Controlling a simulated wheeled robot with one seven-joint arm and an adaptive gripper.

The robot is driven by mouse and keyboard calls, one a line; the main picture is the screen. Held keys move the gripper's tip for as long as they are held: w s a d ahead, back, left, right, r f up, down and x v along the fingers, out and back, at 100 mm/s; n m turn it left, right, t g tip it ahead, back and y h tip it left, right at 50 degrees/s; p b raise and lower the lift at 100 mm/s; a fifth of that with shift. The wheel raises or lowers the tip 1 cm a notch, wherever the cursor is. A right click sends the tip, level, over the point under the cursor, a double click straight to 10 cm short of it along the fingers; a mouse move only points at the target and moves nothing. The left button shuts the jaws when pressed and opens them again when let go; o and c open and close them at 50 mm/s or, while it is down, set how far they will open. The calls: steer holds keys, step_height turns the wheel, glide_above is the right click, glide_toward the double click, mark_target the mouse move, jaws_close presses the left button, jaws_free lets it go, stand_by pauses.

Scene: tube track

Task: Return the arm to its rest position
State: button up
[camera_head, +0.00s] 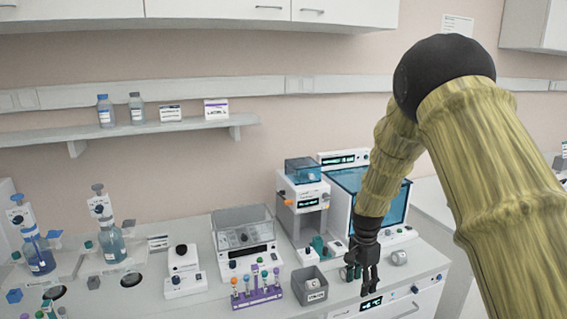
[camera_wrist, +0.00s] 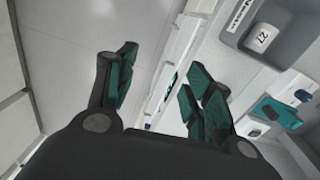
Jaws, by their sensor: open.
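My arm reaches in from the right in the head view, over the bench's right part. My gripper (camera_head: 362,284) points down near the bench's front edge, just right of a small grey bin (camera_head: 309,292). In the wrist view my gripper (camera_wrist: 165,78) has its dark, teal-padded fingers spread apart, with nothing between them. The grey bin also shows at the upper right of the wrist view (camera_wrist: 297,62), with a white piece marked 27 (camera_wrist: 262,38) inside it, apart from the fingers.
A purple rack (camera_head: 257,297) with several tubes stands left of the bin. Behind are a white device with a clear lid (camera_head: 243,238) and a blue-windowed machine (camera_head: 345,185). A white round piece (camera_head: 399,257) lies right of my gripper. A shelf (camera_head: 150,132) hangs on the wall.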

steer(key=s+f+n+b, duration=0.1)
steer(key=s+f+n, duration=0.1)
steer(key=s+f, duration=0.55)
steer(key=s+d+f+n+b, duration=0.15)
steer(key=s+f, duration=0.35)
steer(key=f, duration=0.6)
steer(key=s+a+f+n+b, duration=0.1)
steer(key=s+f+n, duration=0.2)
steer(key=s+f, duration=0.55)
steer(key=s+f+n+b, duration=0.1)
steer(key=s+f+n, duration=0.2)
steer(key=s, duration=0.9)
steer(key=s+f+n+b, duration=0.2)
steer(key=s+f, duration=0.4)
steer(key=s, duration=0.7)
steer(key=shift+a+f+n+t, duration=0.2)
steer(key=shift+a+n+t, duration=0.1)
steer(key=shift+a+n, duration=0.25)
steer(key=shift+d, duration=0.1)
